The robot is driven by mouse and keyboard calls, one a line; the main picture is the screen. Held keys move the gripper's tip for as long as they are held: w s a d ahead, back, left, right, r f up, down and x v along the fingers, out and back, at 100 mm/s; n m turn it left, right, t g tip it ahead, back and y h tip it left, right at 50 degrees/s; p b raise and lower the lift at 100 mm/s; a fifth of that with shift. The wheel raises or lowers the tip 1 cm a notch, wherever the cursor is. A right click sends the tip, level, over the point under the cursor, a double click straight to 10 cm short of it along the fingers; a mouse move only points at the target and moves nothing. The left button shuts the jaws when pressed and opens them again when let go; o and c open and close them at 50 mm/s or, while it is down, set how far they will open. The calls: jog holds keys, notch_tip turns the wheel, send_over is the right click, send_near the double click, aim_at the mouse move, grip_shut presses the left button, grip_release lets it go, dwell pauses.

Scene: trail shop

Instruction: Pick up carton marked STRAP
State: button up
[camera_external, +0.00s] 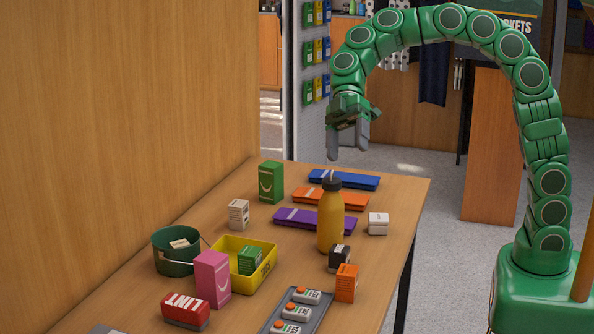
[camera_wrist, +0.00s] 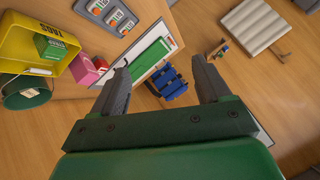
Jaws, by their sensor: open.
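No carton shows a mark that I can read as STRAP. In the external view, several cartons stand on the table: a tall green carton (camera_external: 270,182), a cream carton (camera_external: 238,214), a pink carton (camera_external: 213,279), an orange carton (camera_external: 346,283), a white carton (camera_external: 378,223) and a dark carton (camera_external: 339,257). A red carton (camera_external: 186,310) lies at the front with large white letters. A small green carton (camera_external: 249,261) is in the yellow bin (camera_external: 262,271). My gripper (camera_external: 347,150) is open and empty, high above the table's far end; its fingers also show in the wrist view (camera_wrist: 158,68).
A yellow bottle (camera_external: 330,222) stands mid-table, close to the dark carton. Blue (camera_external: 344,180), orange (camera_external: 331,198) and purple (camera_external: 314,221) flat packs lie behind. A green pail (camera_external: 176,252) and a grey tray (camera_external: 296,312) are nearer. A wooden wall (camera_external: 120,130) borders the left.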

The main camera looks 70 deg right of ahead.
jog(key=w+f+n+t+y, duration=0.1)
jog(key=w+f+n+y, duration=0.15)
jog(key=w, duration=0.75)
jog(key=w+f+n+t+y, duration=0.1)
jog(key=w+f+n+y, duration=0.15)
jog(key=w, duration=0.85)
send_near(251, 249)
jog(key=a, duration=0.2)
jog(key=shift+h, duration=0.4)
jog(key=shift+x, duration=3.8)
jog(key=shift+f, duration=0.1)
jog(key=shift+c, duration=0.4)
jog(key=c, duration=1.1)
jog(key=shift+o, duration=0.2)
